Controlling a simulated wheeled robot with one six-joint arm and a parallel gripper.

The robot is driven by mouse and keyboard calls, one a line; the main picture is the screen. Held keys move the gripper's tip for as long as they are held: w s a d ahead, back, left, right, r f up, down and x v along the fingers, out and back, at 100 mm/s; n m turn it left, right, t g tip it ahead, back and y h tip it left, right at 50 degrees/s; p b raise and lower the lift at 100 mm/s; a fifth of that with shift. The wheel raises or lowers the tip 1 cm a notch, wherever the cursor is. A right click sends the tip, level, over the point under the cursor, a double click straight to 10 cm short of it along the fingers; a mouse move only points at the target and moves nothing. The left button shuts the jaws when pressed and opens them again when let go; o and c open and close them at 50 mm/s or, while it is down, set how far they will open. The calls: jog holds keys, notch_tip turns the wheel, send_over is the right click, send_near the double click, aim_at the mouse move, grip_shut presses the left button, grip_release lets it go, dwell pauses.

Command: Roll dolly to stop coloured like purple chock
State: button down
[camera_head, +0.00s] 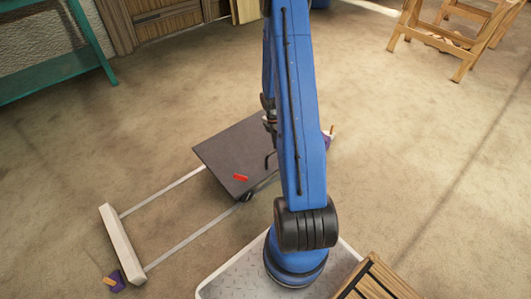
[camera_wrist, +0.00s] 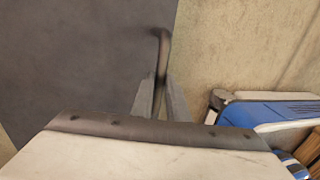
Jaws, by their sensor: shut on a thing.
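The dolly is a dark grey flat deck (camera_head: 225,153) with a red mark (camera_head: 240,177) on top, standing on two pale rails (camera_head: 185,240). A dark bent handle (camera_wrist: 163,45) rises at its right edge. My gripper (camera_wrist: 160,88) is shut on this handle in the wrist view; my arm mostly hides it in the head view. A cream cross-beam (camera_head: 119,243) closes the rails' left end. A purple chock (camera_head: 118,282) with an orange part lies at that beam's near end. Another purple piece (camera_head: 327,142) with an orange part shows right of my arm, partly hidden. The rails' right end is hidden.
A teal shelf frame (camera_head: 60,70) stands at the upper left, wooden trestles (camera_head: 440,35) at the upper right. A slatted wooden thing (camera_head: 378,282) is at the lower right. The rails between deck and cream beam look clear.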

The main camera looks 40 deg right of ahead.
jog(key=shift+d, duration=2.7)
jog(key=c, duration=1.7)
grip_release()
jog(key=shift+d, duration=0.15)
jog(key=w+r, duration=0.1)
jog(key=r, duration=0.4)
jog(key=w+r, duration=0.1)
jog(key=r, duration=0.5)
jog(key=w+r, duration=0.1)
jog(key=r, duration=0.5)
jog(key=shift+w, duration=0.15)
jog(key=shift+r, duration=0.1)
